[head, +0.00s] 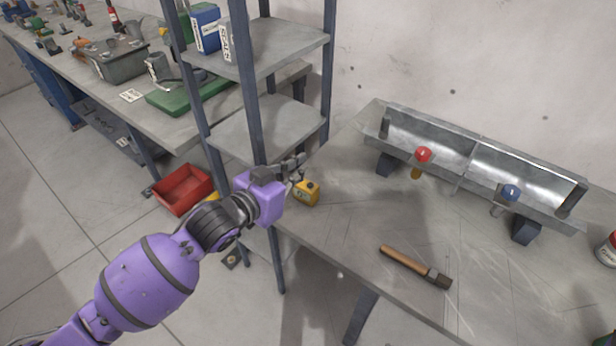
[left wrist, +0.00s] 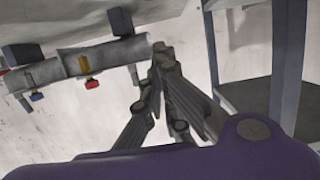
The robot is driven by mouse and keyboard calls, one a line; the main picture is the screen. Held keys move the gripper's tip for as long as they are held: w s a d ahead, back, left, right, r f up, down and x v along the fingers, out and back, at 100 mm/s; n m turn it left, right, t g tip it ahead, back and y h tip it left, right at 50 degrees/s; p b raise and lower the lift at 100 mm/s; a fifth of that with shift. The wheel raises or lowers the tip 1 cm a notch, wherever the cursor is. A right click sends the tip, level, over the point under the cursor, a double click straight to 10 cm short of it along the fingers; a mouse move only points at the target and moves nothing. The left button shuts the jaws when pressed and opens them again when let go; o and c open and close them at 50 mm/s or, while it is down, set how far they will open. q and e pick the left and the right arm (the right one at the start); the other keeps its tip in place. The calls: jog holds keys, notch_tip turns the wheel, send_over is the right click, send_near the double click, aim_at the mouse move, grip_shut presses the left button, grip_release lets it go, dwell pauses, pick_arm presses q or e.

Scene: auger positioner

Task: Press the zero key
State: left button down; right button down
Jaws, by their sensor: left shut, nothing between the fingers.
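A small yellow device (head: 307,193) with a dark spot on top stands at the left end of the right-hand workbench (head: 345,215). No marked zero key can be made out on it or elsewhere at this size. My left gripper (head: 297,161) is shut and empty, just above and behind the yellow device in the head view. Its closed fingers (left wrist: 160,50) also show in the left wrist view, where the yellow device is not seen. My right gripper is in neither view.
A metal trough (head: 470,152) with a red knob (head: 423,154) and a blue knob (head: 511,191) stands along the wall. A wooden-handled brush (head: 415,266) lies in front. A shelf rack (head: 268,130) rises close beside my left gripper. A red bin (head: 183,188) is on the floor.

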aim_at(308, 192)
pick_arm(q)
jog(key=x, duration=0.4)
jog(key=shift+r, duration=0.1)
notch_tip(308, 192, down, 3)
jog(key=shift+r, duration=0.1)
jog(key=shift+f, duration=0.7)
jog(key=shift+a, duration=0.1)
